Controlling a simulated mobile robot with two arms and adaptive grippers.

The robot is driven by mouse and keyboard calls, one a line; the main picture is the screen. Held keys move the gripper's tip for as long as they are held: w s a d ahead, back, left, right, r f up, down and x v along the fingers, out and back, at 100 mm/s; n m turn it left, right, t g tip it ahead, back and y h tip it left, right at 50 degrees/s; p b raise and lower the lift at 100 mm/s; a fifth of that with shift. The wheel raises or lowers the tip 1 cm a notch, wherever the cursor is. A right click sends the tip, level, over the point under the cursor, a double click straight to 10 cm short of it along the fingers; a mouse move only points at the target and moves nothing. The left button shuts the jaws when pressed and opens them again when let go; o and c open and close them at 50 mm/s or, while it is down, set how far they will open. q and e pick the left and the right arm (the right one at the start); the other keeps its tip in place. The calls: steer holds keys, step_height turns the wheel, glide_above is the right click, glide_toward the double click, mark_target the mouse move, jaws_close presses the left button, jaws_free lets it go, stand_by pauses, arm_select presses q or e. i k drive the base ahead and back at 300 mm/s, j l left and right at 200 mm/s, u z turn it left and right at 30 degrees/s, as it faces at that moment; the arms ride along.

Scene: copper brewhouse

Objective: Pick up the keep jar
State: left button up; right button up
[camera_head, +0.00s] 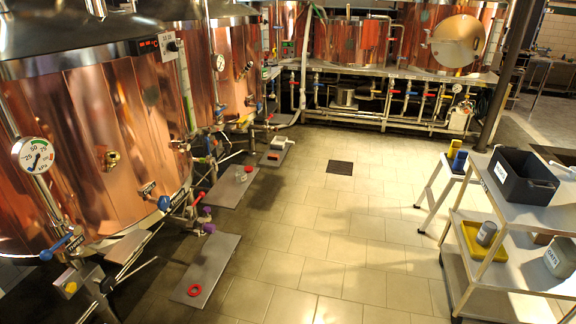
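I cannot tell for sure which thing is the keep jar. A small grey cylinder (486,232), like a jar or can, stands in a yellow tray (470,246) on the lower shelf of the steel cart at the right. A small pale jar-like item (240,174) sits with a red piece on a grey plate (226,190) by the left copper tank. Any lettering on these is too small to read. Neither of my grippers shows in this view.
The steel cart (499,268) carries a black bin (524,178) on top and a grey container marked OATS (562,258) below. A small stool (444,184) stands beside it. Copper tanks (95,130) and valves line the left. The tiled floor (345,230) is clear in the middle.

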mark_target(240, 175)
steer(key=i+l+u, duration=0.3)
steer(key=i, duration=0.15)
steer(key=i+l+u, duration=0.3)
steer(key=i, duration=0.15)
steer(key=i+l, duration=0.25)
steer(key=i+l+z, duration=0.05)
steer(key=i, duration=0.05)
